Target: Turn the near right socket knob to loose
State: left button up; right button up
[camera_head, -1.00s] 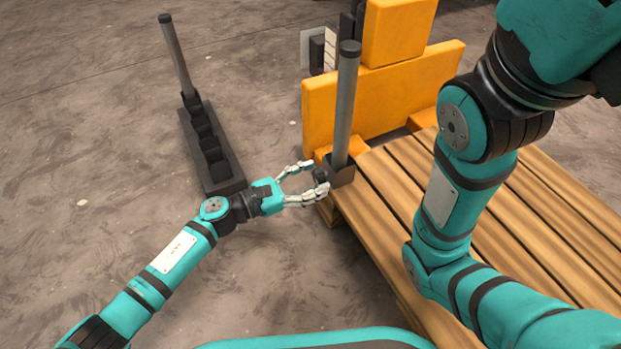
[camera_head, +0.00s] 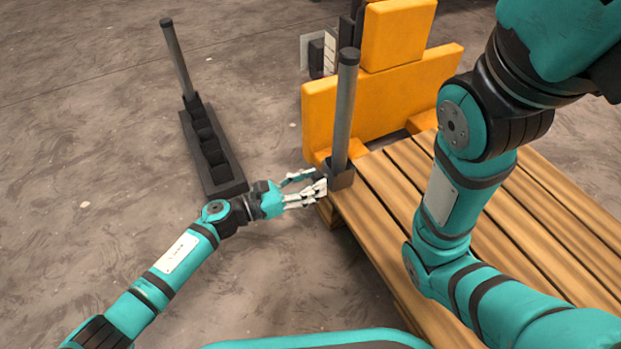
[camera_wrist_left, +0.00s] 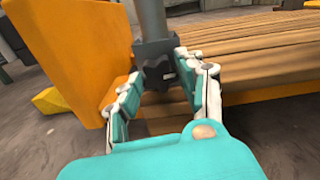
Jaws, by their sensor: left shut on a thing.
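A dark grey socket (camera_head: 342,178) sits at the pallet's near left corner and holds an upright grey post (camera_head: 344,110). In the left wrist view the socket (camera_wrist_left: 155,48) carries a small black knob (camera_wrist_left: 160,72) on the side facing me. My left gripper (camera_head: 318,186) is at that side of the socket, its fingers shut on the knob. In the left wrist view the fingers (camera_wrist_left: 163,78) lie on both sides of the knob. In the head view the fingers mostly hide the knob. My right arm crosses the right side; its gripper is out of view.
The wooden pallet (camera_head: 395,195) lies right of my left gripper, with an orange block structure (camera_head: 385,95) behind it. A black rack (camera_head: 213,155) with another grey post (camera_head: 175,58) stands on the floor at left. The floor between rack and pallet is clear.

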pick_arm(q)
jog(key=n+p, duration=0.2)
jog(key=n, duration=0.2)
jog(key=shift+r+n, duration=0.15)
jog(key=shift+n, duration=0.15)
jog(key=n+p, duration=0.2)
jog(key=n, duration=0.1)
jog(key=shift+n, duration=0.3)
jog(key=n+p, duration=0.2)
jog(key=n, duration=0.2)
jog(key=shift+n+p, duration=0.85)
jog(key=shift+n, duration=1.35)
jog(key=o, duration=1.2)
jog(key=shift+c, duration=0.2)
jog(key=v, duration=1.2)
